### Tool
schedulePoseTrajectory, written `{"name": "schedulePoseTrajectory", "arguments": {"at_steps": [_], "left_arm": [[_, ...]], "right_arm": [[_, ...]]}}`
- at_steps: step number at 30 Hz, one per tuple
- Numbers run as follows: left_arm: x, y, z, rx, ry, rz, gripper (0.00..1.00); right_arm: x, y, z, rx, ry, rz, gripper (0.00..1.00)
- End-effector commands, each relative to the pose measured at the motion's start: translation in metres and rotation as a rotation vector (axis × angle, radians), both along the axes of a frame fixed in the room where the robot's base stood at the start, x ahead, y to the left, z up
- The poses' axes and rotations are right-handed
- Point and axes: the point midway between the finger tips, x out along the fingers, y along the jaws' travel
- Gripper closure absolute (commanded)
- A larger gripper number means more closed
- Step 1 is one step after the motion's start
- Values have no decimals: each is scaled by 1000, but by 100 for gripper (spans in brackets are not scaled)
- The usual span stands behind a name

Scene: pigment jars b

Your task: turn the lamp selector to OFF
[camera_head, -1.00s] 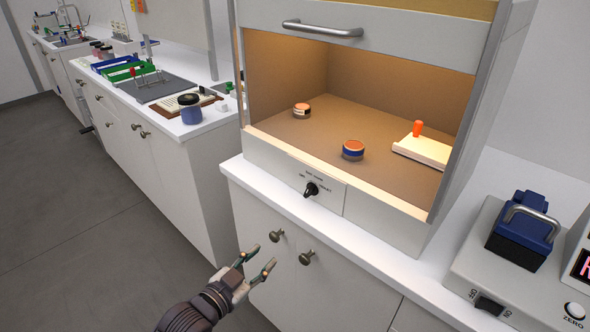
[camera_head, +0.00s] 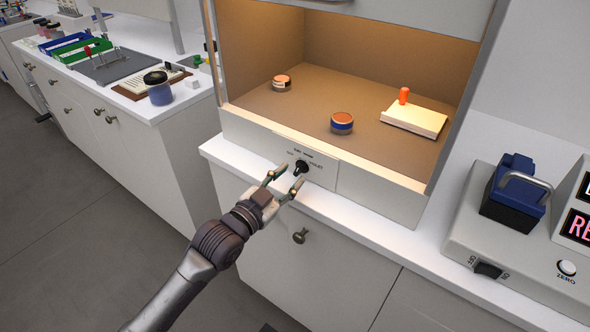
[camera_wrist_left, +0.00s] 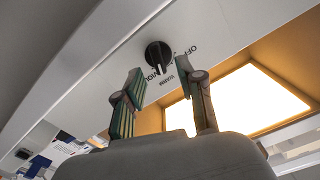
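The lamp selector is a black knob (camera_head: 301,168) on the pale front panel below the cabinet opening. It also shows in the left wrist view (camera_wrist_left: 158,54), with OFF and WARM labels at its right and a partly hidden label below it. Its raised grip points down in that view; I cannot tell exactly which label it marks. My left gripper (camera_head: 285,183) is open and empty, its fingertips just short of the knob and apart from it, as the wrist view (camera_wrist_left: 160,84) shows. My right gripper is in neither view.
The cabinet interior (camera_head: 300,106) is lit warm. Inside stand a blue-banded jar (camera_head: 342,123), another jar (camera_head: 282,83) and a pale block with an orange handle (camera_head: 414,118). The white counter ledge (camera_head: 370,212) runs below the panel. A balance-like device (camera_head: 525,258) stands at right.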

Motion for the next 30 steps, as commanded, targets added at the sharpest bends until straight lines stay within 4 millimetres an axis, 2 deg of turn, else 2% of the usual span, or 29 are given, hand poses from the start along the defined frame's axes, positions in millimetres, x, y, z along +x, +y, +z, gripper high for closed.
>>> {"name": "schedulePoseTrajectory", "arguments": {"at_steps": [6, 17, 24, 30], "left_arm": [[20, -15, 0, -1, -1, 0, 61], [24, -18, 0, 0, -1, 0, 61], [24, -18, 0, 1, -1, 0, 100], [24, -18, 0, 0, 0, 0, 100]], "right_arm": [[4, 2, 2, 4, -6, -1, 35], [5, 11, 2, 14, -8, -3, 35], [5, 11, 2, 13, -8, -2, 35], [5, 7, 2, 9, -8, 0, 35]]}}
